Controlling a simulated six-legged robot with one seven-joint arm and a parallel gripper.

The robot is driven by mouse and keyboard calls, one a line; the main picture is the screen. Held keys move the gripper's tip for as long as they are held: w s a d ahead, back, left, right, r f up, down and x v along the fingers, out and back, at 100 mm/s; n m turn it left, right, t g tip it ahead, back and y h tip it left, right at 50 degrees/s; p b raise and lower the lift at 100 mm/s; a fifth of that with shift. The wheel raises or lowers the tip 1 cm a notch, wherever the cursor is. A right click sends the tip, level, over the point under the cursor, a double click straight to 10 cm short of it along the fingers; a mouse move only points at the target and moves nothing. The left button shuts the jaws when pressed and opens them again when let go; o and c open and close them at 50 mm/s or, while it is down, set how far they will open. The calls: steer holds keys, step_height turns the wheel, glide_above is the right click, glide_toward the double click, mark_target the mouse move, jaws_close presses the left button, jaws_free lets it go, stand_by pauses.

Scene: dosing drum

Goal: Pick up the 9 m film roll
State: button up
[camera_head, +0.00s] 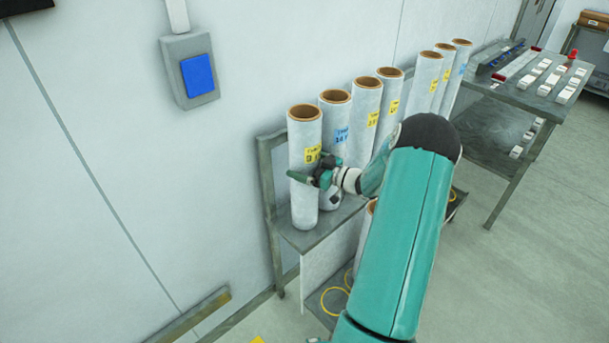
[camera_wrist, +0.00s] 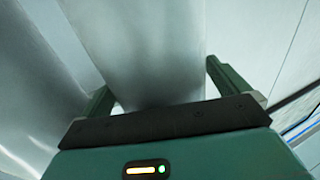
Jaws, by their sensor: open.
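A white film roll (camera_head: 303,195) with a brown core stands upright at the near left end of the rack. Its yellow label (camera_head: 312,154) seems to read 9, but the small print is hard to make out. My gripper (camera_head: 311,174) is open at the front of this roll, just below the label. In the wrist view, the pale roll (camera_wrist: 150,45) fills the space between my two open fingers (camera_wrist: 158,84). Whether a finger touches it I cannot tell. My wrist hides part of the neighbouring roll with a blue label (camera_head: 341,135).
Several more upright rolls (camera_head: 366,110) stand close behind in a row on the grey rack (camera_head: 311,236). A wall with a blue-fronted box (camera_head: 198,75) is at left. A table (camera_head: 525,95) with small white blocks stands at right. Open floor lies at right.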

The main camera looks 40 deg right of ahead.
steer(key=shift+w, duration=0.1)
steer(key=shift+c, duration=0.4)
steer(key=c, duration=1.4)
steer(key=shift+r, duration=0.1)
steer(key=shift+c, duration=0.3)
